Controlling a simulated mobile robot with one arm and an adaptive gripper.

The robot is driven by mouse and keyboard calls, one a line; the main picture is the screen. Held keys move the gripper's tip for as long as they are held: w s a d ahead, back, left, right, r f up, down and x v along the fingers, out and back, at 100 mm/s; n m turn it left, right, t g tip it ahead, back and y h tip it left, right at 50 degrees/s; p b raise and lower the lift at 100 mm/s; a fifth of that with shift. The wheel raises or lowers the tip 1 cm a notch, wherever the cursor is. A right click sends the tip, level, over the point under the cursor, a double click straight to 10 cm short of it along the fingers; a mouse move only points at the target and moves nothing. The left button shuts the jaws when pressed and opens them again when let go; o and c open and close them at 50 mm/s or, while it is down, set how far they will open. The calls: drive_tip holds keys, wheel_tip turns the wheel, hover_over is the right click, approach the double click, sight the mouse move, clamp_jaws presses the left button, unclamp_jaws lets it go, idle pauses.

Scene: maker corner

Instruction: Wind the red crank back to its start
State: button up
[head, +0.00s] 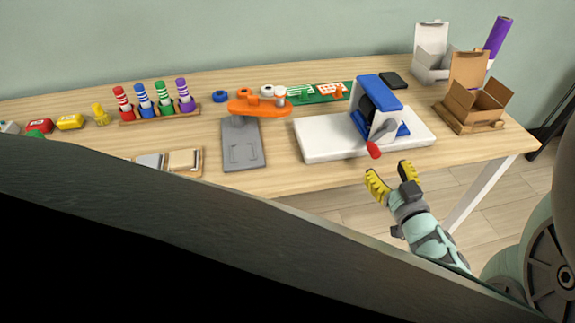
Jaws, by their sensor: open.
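The red crank (373,150) is a red handle on a grey arm at the front of a blue and white machine (372,90). The handle hangs low, by the front edge of the machine's white base (325,137). My gripper (391,171) has yellow fingertips spread apart and holds nothing. In the head view it appears just below and to the right of the red handle, past the table's front edge. It does not appear to touch the handle. My forearm comes in from the lower right.
On the wooden table (285,184) stand an orange tool (258,107), a grey plate (242,143), a marker rack (160,117) and a green board (322,93). An open cardboard box (475,107) and a white box (432,55) stand at the right. A dark slab covers the lower left.

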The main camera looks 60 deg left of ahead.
sight(377, 156)
drive_tip(key=x, duration=0.8)
drive_tip(key=shift+s, duration=0.1)
clamp_jaws()
idle(0.4)
